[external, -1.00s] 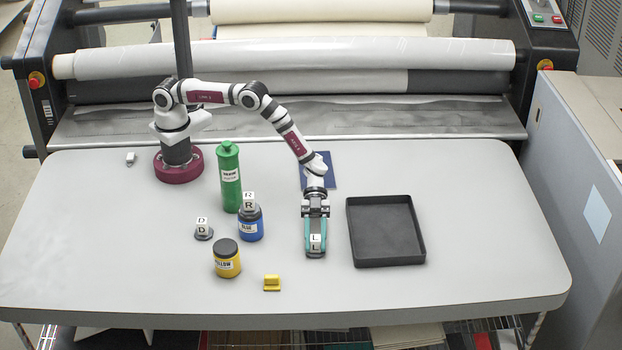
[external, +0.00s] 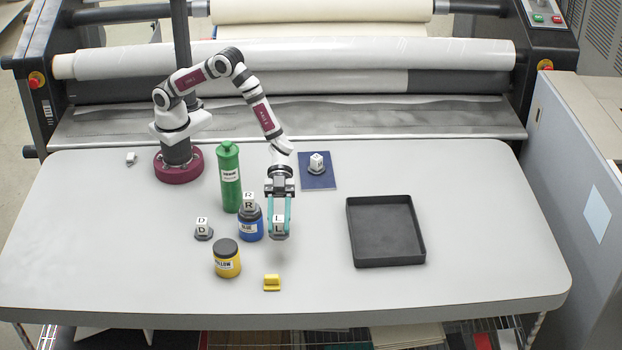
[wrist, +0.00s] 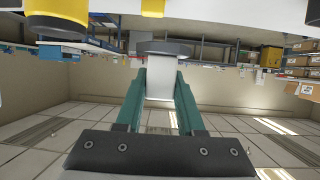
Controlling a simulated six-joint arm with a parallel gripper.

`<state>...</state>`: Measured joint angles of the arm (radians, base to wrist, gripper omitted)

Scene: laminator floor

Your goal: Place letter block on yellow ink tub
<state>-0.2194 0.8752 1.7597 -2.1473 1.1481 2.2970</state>
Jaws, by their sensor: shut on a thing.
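My gripper (external: 279,224) is shut on a white letter block marked L (external: 278,223), which has a dark grey base at its lower end. It hangs above the table, right of the blue ink tub. In the wrist view the white block (wrist: 160,80) sits between the teal fingers, its dark base (wrist: 164,47) beyond their tips. The yellow ink tub (external: 227,262) stands upright with a dark lid, lower left of my gripper. Its lid top is bare.
The blue tub (external: 250,226) carries a block marked R (external: 249,202). Behind it stands a tall green bottle (external: 229,180). A D block (external: 202,226) is left, a yellow piece (external: 272,283) in front. Another block (external: 316,161) sits on a blue mat (external: 318,182). An empty black tray (external: 385,235) is right.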

